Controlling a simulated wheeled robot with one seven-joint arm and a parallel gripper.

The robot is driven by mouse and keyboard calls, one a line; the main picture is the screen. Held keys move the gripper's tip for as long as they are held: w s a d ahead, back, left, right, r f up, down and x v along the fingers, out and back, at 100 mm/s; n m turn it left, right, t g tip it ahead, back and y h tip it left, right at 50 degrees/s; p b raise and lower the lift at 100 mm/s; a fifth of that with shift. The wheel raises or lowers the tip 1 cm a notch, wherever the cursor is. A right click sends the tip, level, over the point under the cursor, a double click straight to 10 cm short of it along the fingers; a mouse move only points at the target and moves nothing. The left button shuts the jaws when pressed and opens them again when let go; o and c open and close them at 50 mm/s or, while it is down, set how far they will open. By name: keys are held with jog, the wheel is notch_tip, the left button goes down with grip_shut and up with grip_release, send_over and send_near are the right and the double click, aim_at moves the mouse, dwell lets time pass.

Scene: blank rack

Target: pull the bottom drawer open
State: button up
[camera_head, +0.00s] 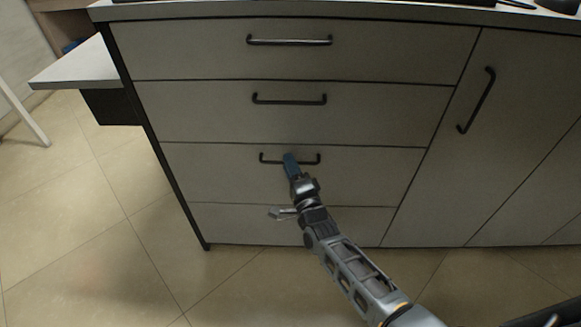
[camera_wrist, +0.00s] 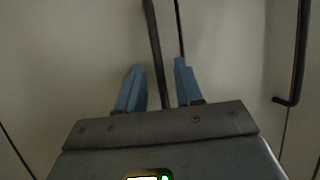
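The drawer cabinet has a grey front. The lowest drawer front with a visible handle (camera_head: 235,178) looks flush with the cabinet. Its black bar handle (camera_head: 270,160) runs sideways near its top edge. My gripper (camera_head: 290,157) reaches the middle of this handle and hides part of it. In the wrist view, the blue fingers of my gripper (camera_wrist: 160,88) stand apart, one on each side of a dark bar handle (camera_wrist: 153,40). Small gaps show between bar and fingers, so I see no grip on it. Finger depth past the bar is unclear.
Two more drawer handles (camera_head: 289,41) (camera_head: 290,99) sit above; one also shows at the right of the wrist view (camera_wrist: 301,45). A door with a slanted handle (camera_head: 477,101) is at right. A plain panel (camera_head: 235,222) lies below. Tiled floor (camera_head: 90,220) is free at left.

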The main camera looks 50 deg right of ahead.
jog(key=shift+c, duration=0.5)
grip_shut()
dwell(0.8)
